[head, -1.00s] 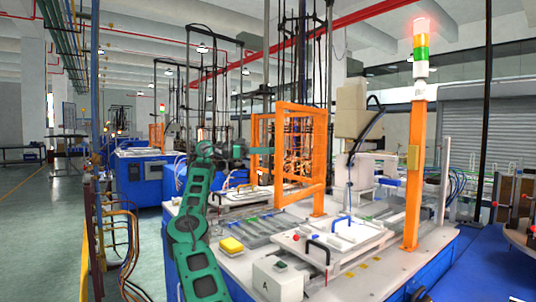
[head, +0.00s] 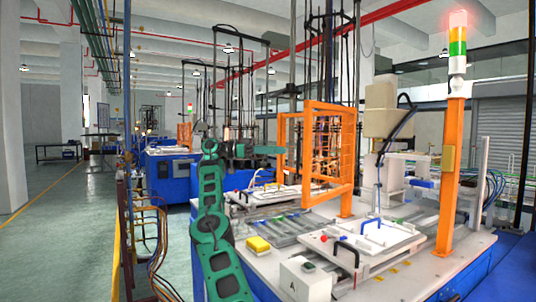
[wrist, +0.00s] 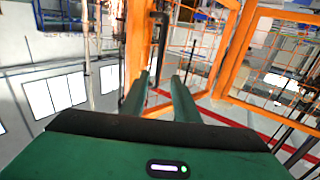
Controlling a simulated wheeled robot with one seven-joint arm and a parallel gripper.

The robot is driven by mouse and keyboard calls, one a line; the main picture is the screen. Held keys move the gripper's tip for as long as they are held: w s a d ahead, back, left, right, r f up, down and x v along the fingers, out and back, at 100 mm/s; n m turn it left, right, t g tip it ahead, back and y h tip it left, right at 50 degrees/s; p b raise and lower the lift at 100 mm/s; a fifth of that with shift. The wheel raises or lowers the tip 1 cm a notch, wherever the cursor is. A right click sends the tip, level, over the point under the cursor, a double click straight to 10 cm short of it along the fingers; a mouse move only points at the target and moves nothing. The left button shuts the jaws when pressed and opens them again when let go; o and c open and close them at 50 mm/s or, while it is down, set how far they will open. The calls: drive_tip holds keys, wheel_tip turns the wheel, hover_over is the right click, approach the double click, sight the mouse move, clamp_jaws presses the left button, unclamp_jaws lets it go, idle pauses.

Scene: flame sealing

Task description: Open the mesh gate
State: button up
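The mesh gate (head: 307,150) is an orange frame with thin wire mesh, standing above the white machine table in the middle of the head view. It also shows in the wrist view as thick orange bars (wrist: 236,50) on the right and an upright near the centre. A dark upright bar, like a handle (wrist: 159,42), shows beyond my fingertips. My gripper (wrist: 166,82) has its two green fingers apart with nothing between them. In the head view, my gripper (head: 275,150) is at the gate's left side; whether it touches the frame cannot be told.
The white table (head: 385,280) holds a yellow block (head: 258,244), a white box (head: 305,280) and a fixture with black handles. An orange post (head: 449,170) with a lit signal lamp (head: 458,35) stands at right. Open floor lies at left.

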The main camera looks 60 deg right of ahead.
drive_tip(key=shift+v, duration=1.35)
drive_tip(key=shift+d, duration=0.1)
